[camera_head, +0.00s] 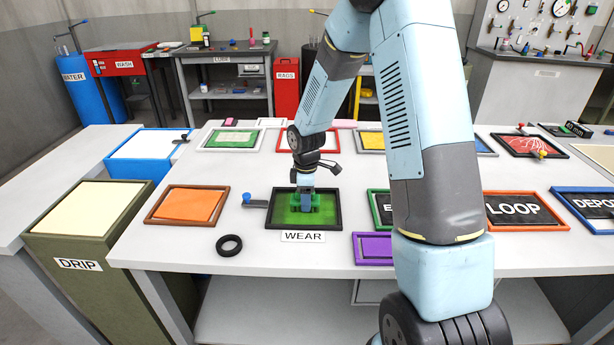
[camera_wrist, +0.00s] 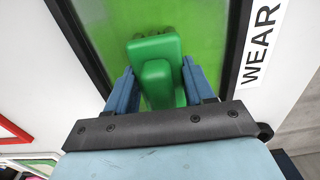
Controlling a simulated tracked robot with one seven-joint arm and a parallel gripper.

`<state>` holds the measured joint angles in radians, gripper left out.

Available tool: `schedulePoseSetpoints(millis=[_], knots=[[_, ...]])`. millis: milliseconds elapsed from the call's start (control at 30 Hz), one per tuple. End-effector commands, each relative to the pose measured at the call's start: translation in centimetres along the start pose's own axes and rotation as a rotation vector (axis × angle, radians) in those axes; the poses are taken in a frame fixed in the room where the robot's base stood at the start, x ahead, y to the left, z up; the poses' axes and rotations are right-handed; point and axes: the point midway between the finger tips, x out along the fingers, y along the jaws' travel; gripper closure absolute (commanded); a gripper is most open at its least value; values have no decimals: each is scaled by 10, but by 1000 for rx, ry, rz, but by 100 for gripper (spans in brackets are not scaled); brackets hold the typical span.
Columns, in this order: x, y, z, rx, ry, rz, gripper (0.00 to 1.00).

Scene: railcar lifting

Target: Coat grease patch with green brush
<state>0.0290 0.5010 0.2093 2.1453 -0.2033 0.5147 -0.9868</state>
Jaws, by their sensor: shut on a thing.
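My gripper (camera_head: 304,194) points down over the black-framed tray labelled WEAR. In the wrist view its two blue fingers (camera_wrist: 160,88) are shut on the green brush (camera_wrist: 156,52), one on each side of its handle. The brush also shows in the head view (camera_head: 306,207), at the middle of the tray. The patch in the WEAR frame (camera_head: 337,212) is bright green, with uneven darker and lighter shades. The brush hides part of it. The brush's underside is hidden, so I cannot tell whether it touches the surface.
A blue-knobbed lever (camera_head: 254,201) stands left of the WEAR tray. A black ring (camera_head: 229,245) lies in front. An orange panel (camera_head: 189,204) is to the left, and a purple frame (camera_head: 373,248) lies to the right. My arm hides part of the table's right half.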

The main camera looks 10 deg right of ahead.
Motion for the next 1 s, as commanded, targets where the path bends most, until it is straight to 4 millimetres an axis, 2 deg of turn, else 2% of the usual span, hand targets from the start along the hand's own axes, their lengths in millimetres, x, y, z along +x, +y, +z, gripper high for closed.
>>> schedulePoseSetpoints(millis=[33,633,800,1000], knots=[[-14,0,-3,-4,3,7,71],[-66,-4,-10,-18,1,3,71],[-74,-5,-12,-22,1,2,71],[-74,-6,-13,-24,1,1,71]])
